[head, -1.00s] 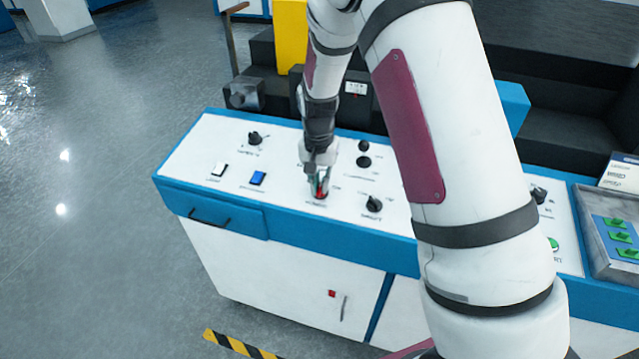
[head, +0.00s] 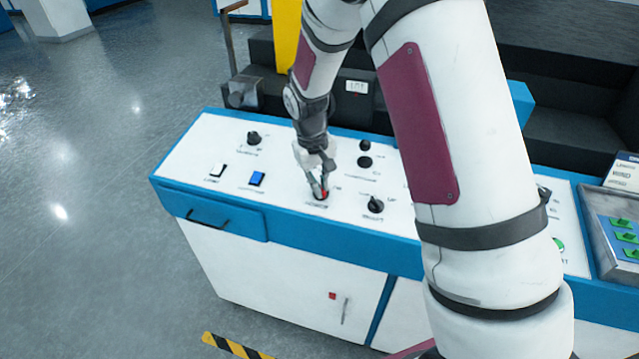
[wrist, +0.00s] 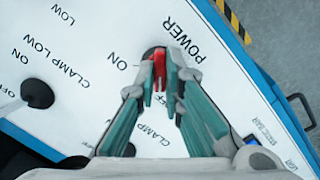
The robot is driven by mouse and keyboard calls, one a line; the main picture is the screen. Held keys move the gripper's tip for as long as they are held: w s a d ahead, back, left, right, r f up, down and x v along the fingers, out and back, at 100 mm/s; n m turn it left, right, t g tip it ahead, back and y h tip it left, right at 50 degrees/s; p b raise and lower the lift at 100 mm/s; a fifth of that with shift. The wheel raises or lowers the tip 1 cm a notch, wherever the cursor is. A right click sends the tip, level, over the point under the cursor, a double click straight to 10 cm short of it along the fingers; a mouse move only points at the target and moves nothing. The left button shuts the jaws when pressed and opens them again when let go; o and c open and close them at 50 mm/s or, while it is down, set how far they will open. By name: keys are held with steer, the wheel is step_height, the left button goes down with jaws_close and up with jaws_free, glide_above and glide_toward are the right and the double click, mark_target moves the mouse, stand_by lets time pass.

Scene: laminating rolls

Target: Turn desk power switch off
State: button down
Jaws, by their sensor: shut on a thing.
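The desk power switch is a small red lever (wrist: 159,62) on a dark round base in the white panel, next to the printed word POWER in the wrist view. ON is printed on one side; the label on the other side is partly hidden by my fingers. My gripper (wrist: 166,78) is shut on the red lever, with its fingertips on either side of it. In the head view my gripper (head: 319,188) reaches down to the panel, and a bit of red (head: 323,194) shows at its tips.
A blue rocker button (head: 257,179) and a white one (head: 218,171) sit to the left. Black knobs stand close by, one at the right (head: 375,204) and one at the upper left (head: 254,138). A tray with green pieces (head: 622,235) is at the far right.

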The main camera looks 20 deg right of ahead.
stand_by(0.3)
steer(key=c, duration=1.7)
jaws_free()
steer(key=shift+r, duration=0.1)
step_height(320, 180, up, 12)
steer(key=a, duration=0.1)
steer(key=shift+a, duration=0.25)
steer(key=shift+s, duration=0.1)
